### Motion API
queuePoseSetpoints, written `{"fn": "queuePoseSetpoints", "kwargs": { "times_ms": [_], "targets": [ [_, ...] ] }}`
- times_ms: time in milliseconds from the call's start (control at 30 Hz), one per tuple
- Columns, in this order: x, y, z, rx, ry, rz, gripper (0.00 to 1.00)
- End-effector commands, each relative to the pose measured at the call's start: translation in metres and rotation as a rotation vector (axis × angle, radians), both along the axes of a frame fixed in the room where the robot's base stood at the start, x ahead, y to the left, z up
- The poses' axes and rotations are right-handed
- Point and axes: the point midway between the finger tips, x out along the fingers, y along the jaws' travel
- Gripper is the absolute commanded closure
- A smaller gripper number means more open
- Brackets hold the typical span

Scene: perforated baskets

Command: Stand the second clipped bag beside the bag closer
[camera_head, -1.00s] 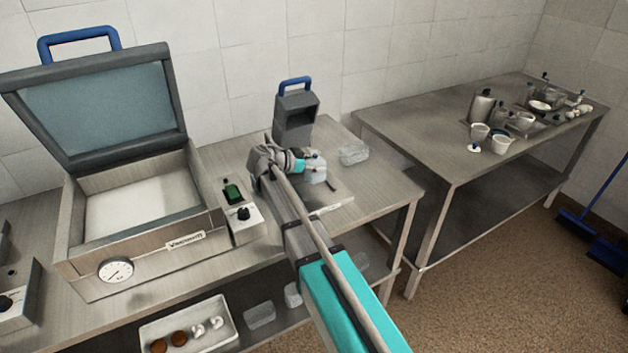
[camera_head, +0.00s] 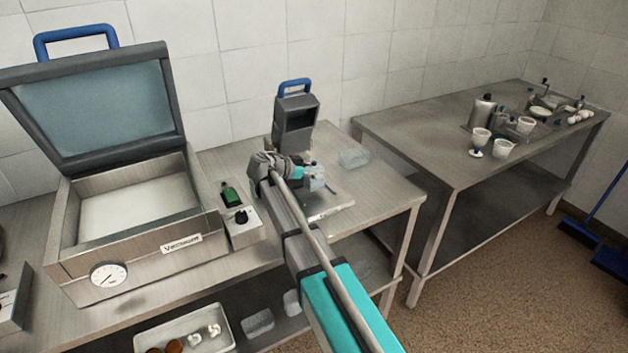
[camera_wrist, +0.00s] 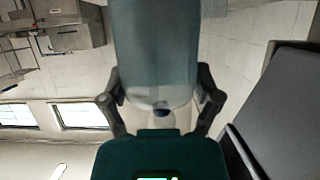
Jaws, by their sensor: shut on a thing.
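The bag closer (camera_head: 295,118) is a dark grey upright device with a blue handle, at the back of the near steel table in the head view. My gripper (camera_head: 307,173) is in front of it, low over the table. It is shut on a clear clipped bag (camera_head: 317,182). In the wrist view the bag (camera_wrist: 155,45) is a large translucent body between the fingers of my gripper (camera_wrist: 162,100), with a blue clip part (camera_wrist: 161,112) at its neck. Whether the bag's base touches the surface below is unclear.
A thin board (camera_head: 330,211) lies below my gripper. An open-lidded vacuum machine (camera_head: 125,245) and a control box (camera_head: 241,231) are at left. A second table (camera_head: 420,150) holds cups and bottles.

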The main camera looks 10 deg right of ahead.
Motion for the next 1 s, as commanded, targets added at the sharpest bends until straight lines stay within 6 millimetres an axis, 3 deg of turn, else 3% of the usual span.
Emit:
{"fn": "queuePoseSetpoints", "kwargs": {
  "times_ms": [233,833,867,933,1000],
  "targets": [
    [-0.001,0.0,-0.021,-0.001,0.0,0.0,0.74],
    [-0.001,0.0,-0.026,-0.001,0.0,0.0,0.74],
    [-0.001,0.0,-0.026,0.0,0.0,0.0,0.17],
    [-0.001,0.0,-0.025,0.0,0.0,0.0,0.04],
    [-0.001,0.0,-0.025,0.0,0.0,0.0,0.0]
  ]
}}
